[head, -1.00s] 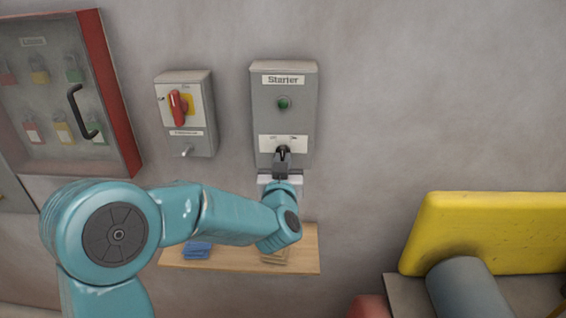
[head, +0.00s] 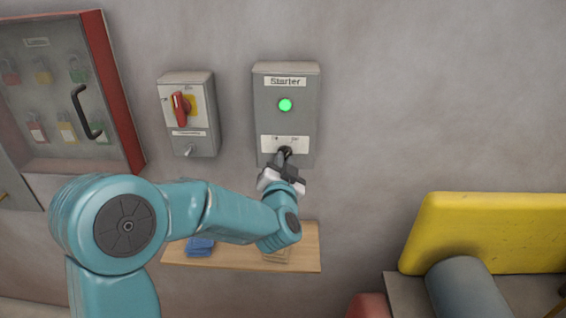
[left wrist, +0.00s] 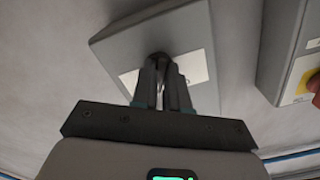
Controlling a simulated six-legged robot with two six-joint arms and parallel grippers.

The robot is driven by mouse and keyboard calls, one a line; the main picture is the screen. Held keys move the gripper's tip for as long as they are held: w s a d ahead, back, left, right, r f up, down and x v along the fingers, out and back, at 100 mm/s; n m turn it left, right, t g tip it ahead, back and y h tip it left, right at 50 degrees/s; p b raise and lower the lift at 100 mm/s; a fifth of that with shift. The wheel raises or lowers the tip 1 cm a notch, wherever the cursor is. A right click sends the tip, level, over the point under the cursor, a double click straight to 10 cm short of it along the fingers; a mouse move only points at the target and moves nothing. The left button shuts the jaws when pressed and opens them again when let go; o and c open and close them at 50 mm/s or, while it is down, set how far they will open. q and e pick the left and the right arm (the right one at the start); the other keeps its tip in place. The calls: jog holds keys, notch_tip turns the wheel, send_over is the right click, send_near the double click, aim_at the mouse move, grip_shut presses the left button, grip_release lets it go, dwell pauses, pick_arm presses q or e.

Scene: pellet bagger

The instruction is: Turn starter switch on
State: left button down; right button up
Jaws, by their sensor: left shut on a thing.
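The grey starter box (head: 302,120) hangs on the wall, labelled "Starter". Its round lamp (head: 285,105) is lit bright green. Below the lamp is a white plate (head: 270,144) with the black starter switch knob (head: 286,151). My left gripper (head: 284,160) is at the knob, shut on it and turned at a tilt. In the left wrist view the fingers (left wrist: 163,85) close around the dark knob on the tilted box (left wrist: 125,45); they hide most of it. My right gripper is not in view.
A grey box with a red rotary handle (head: 180,109) hangs left of the starter. A padlock cabinet (head: 120,100) is farther left. A wooden shelf (head: 225,257) lies below my arm. A yellow panel (head: 490,232) stands at right.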

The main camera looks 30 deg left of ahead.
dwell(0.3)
pick_arm(q)
jog(key=c, duration=1.1)
grip_release()
jog(key=shift+c, duration=0.2)
jog(key=shift+r, duration=0.1)
jog(key=b+v, duration=0.3)
jog(key=v, duration=1.3)
jog(key=shift+s, duration=0.25)
